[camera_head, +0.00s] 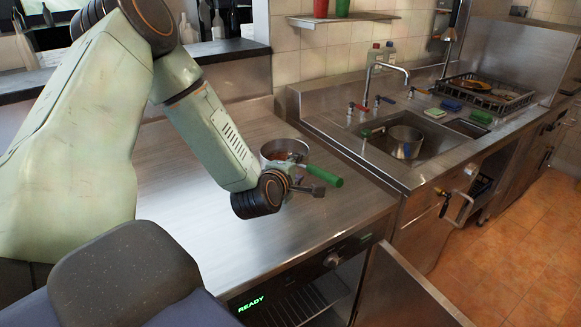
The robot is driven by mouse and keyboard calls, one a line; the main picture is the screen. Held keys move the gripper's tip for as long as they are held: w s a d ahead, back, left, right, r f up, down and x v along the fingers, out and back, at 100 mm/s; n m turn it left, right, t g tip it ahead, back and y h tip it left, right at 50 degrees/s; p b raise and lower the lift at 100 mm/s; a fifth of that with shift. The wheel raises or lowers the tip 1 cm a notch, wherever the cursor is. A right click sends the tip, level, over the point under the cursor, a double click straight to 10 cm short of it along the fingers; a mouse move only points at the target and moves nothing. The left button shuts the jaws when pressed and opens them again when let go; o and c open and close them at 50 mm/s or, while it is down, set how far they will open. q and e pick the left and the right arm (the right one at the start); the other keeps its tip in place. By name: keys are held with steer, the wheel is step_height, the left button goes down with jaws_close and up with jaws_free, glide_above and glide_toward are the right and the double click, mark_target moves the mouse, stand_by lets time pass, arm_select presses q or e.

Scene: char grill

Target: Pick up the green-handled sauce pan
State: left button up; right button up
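The sauce pan (271,150) stands on the steel counter left of the sink. Its green handle (328,176) points toward the lower right, and reddish-brown contents show inside the pan. My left gripper (312,189) is low over the counter, just in front of the pan and close to the handle. My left wrist hides part of the pan's front side and the root of the handle. The gripper is small and seen side-on, so I cannot tell whether its fingers touch the handle or how far apart they are. My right gripper is out of view.
A sink (376,146) to the right holds a metal pot (405,138). Behind it are a faucet (388,68), sponges and a dish rack (497,100). Below the counter, an appliance shows a lit "READY" display (251,304). Bare counter (200,190) lies left of the pan.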

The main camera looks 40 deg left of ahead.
mark_target(301, 166)
arm_select(q)
steer(key=w+a+f, duration=0.1)
steer(key=w+f, duration=0.1)
steer(key=w+a+f, duration=0.1)
steer(key=w, duration=0.1)
steer(key=shift+a, duration=0.35)
steer(key=shift+w+a+f, duration=0.3)
steer(key=shift+w+a, duration=0.25)
steer(key=shift+w, duration=0.15)
steer(key=shift+w+a+f, duration=0.1)
steer(key=shift+w+f, duration=0.15)
steer(key=shift+w, duration=0.25)
steer(key=shift+s+r, duration=0.25)
steer(key=shift+s, duration=0.05)
steer(key=c, duration=0.4)
steer(key=shift+f, duration=0.1)
steer(key=shift+c, duration=1.4)
steer(key=shift+w, duration=0.1)
jaws_close()
